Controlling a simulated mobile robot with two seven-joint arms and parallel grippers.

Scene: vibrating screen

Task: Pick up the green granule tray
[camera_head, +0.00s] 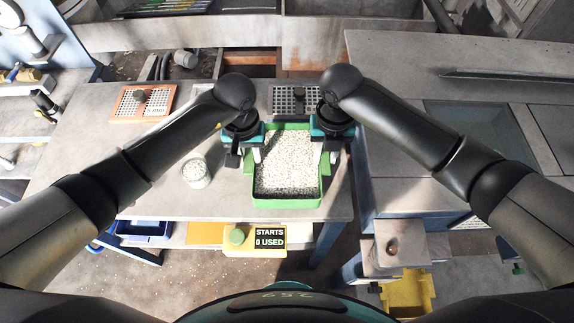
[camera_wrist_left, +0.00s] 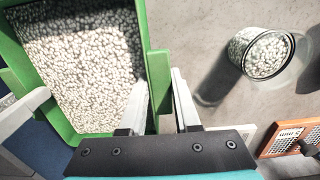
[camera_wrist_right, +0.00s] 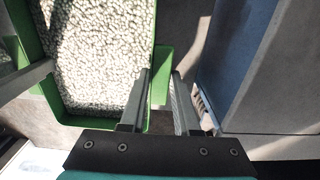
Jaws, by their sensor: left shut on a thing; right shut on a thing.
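The green granule tray (camera_head: 287,204) is full of white granules and sits in the middle of the head view, near the table's front edge. My left gripper (camera_head: 251,157) is shut on the tray's left side tab, which shows between the fingers in the left wrist view (camera_wrist_left: 158,72). My right gripper (camera_head: 328,157) is shut on the tray's right side tab, seen between the fingers in the right wrist view (camera_wrist_right: 162,72). The tray looks level. I cannot tell whether its underside touches the table.
A glass jar of granules (camera_head: 196,173) stands on the table left of the tray. An orange-framed screen (camera_head: 128,103) lies further left, and a grey-framed screen (camera_head: 284,100) lies behind the tray. A "STARTS 0 USED" sign (camera_head: 270,238) is at the front below the tabletop.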

